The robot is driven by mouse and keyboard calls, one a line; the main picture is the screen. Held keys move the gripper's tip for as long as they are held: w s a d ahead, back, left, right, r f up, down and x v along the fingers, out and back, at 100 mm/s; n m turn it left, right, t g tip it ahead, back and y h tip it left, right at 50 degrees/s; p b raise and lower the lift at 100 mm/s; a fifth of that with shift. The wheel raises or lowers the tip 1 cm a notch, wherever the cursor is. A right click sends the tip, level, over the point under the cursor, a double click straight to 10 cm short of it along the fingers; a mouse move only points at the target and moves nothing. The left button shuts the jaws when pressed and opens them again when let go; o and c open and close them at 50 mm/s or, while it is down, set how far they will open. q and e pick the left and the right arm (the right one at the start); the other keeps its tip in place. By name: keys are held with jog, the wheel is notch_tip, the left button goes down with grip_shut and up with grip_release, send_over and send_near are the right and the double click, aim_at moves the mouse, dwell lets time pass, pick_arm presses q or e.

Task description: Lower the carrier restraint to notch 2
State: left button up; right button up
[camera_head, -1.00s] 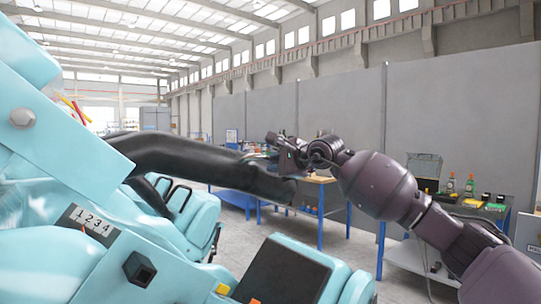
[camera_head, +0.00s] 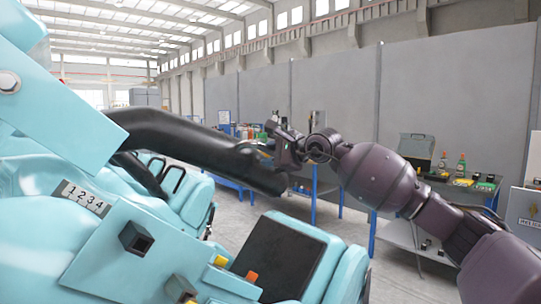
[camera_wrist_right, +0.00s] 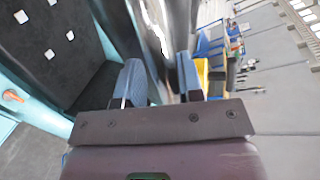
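The carrier restraint (camera_head: 180,140) is a thick black padded bar. It reaches from the turquoise carrier at the left and slopes down to the right over the seats. My right gripper (camera_head: 262,150) is at the bar's outer end. In the right wrist view its two fingers (camera_wrist_right: 162,80) stand a little apart, with the dark glossy bar (camera_wrist_right: 157,25) running between them. The contact is partly hidden. My left gripper is not in view.
A turquoise seat with a black pad (camera_head: 283,252) is in front below the bar. Another seat (camera_head: 193,200) stands behind. Workbenches with bottles and a toolbox (camera_head: 415,148) line the grey wall. Grey floor is clear between carrier and benches.

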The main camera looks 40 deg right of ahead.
jog(key=shift+o, duration=0.9)
jog(key=shift+s, duration=0.1)
jog(key=p+v, duration=0.1)
jog(key=v, duration=0.9)
jog(key=shift+s, duration=0.25)
jog(key=shift+d, duration=0.1)
